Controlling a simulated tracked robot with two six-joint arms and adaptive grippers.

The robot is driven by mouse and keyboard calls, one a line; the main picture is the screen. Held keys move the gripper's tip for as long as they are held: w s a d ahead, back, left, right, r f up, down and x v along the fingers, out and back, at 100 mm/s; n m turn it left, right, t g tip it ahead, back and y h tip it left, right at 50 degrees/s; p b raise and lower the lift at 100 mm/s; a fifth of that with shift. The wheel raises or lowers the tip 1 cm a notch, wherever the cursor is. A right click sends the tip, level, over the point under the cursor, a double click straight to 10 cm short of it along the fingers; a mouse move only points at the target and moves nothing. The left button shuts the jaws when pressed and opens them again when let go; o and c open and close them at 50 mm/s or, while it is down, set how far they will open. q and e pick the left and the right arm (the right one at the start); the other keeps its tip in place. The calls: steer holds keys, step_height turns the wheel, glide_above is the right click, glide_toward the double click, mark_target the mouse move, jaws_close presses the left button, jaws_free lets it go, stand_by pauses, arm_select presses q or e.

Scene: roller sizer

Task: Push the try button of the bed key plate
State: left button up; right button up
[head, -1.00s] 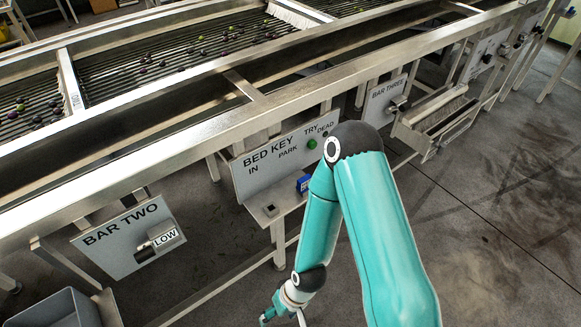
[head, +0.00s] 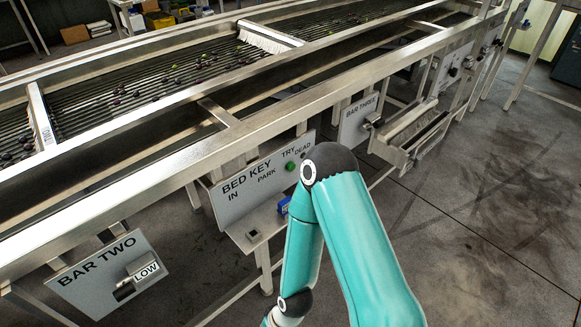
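The bed key plate (head: 238,196) is a grey panel on the front of the sizer, in the middle of the head view. The green try button (head: 290,166) sits under the word TRY, near the plate's right end. A blue block (head: 283,206) is on the small shelf below, at the shelf's right, partly behind my teal arm. That arm rises just right of the plate, its elbow close to the button in the picture. Its gripper is below the frame. My other gripper is not in view either.
The BAR TWO plate (head: 108,273) with a LOW tag hangs at lower left. The BAR THREE plate (head: 357,121) and a metal trough (head: 411,133) are to the right. The long steel rail (head: 190,152) runs above the plates. The floor (head: 480,200) at right is clear.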

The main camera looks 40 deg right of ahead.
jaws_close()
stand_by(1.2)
